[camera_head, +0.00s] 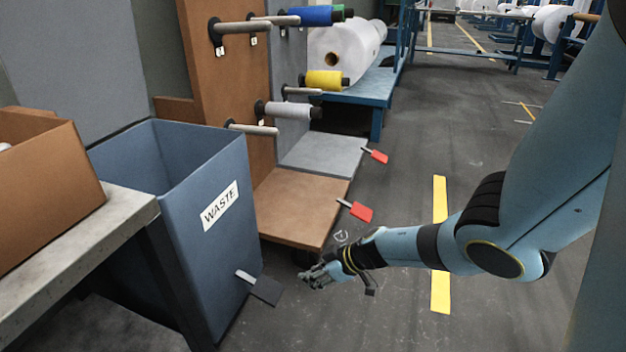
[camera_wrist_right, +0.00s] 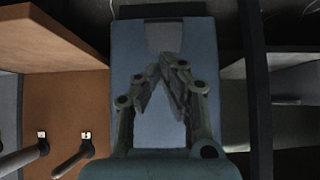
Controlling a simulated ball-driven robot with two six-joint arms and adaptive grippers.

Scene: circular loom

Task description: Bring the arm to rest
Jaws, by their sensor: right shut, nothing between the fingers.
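My right arm comes in from the right of the head view, and its gripper (camera_head: 318,274) hangs over the floor in front of the blue waste bin (camera_head: 205,260). The gripper is apart from the bin's pedal (camera_head: 262,288). In the right wrist view the fingers (camera_wrist_right: 170,72) of this gripper meet at their tips with nothing between them. The blue face of what looks like the bin (camera_wrist_right: 150,50) lies behind them. My left gripper does not show in either view.
A peg rack (camera_head: 228,90) with blue, yellow and grey-white spools stands behind the bin. Its wooden base (camera_head: 300,208) and red pedal (camera_head: 357,211) are near my right gripper. A bench (camera_head: 95,225) with a cardboard box (camera_head: 45,185) is at left. Floor with yellow stripes (camera_head: 440,200) is open.

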